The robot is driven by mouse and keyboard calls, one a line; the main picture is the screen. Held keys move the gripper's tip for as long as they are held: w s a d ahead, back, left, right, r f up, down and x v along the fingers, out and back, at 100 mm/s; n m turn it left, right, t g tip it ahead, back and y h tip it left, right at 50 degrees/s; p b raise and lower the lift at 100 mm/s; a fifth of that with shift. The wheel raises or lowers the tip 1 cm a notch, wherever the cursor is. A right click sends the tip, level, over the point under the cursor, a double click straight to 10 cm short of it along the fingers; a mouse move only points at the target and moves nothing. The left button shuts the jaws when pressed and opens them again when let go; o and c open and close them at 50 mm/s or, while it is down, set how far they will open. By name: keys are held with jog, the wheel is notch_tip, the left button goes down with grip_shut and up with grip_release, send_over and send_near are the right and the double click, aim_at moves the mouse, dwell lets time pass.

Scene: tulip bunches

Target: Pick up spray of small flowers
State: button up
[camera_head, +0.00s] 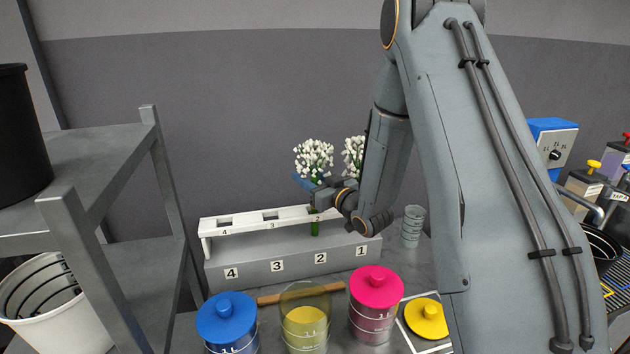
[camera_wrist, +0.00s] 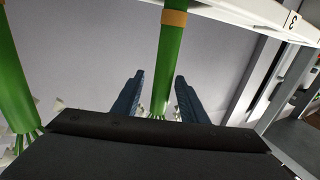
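A spray of small white flowers (camera_head: 314,156) stands upright in the rack (camera_head: 268,226) at the slot marked 2. Its green stem (camera_head: 315,228) shows below my gripper (camera_head: 310,184). A second white spray (camera_head: 353,153) stands to its right, its lower part hidden behind my arm. In the wrist view, my gripper (camera_wrist: 158,98) has its two blue fingers apart. A green stem (camera_wrist: 168,58) with a tan band runs between them, with a visible gap on the left; contact on the right cannot be told. Another green stem (camera_wrist: 12,85) is at the left edge.
Blue (camera_head: 227,322), yellow (camera_head: 305,322) and pink (camera_head: 375,295) jars stand in front of the rack, with a wooden stick (camera_head: 270,298) near them. A clear cup (camera_head: 412,226) is right of the rack. A metal shelf (camera_head: 100,165) stands at left.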

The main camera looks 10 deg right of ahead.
jog(key=shift+w+a, duration=0.15)
jog(key=shift+w, duration=0.2)
jog(key=shift+c, duration=0.4)
grip_shut()
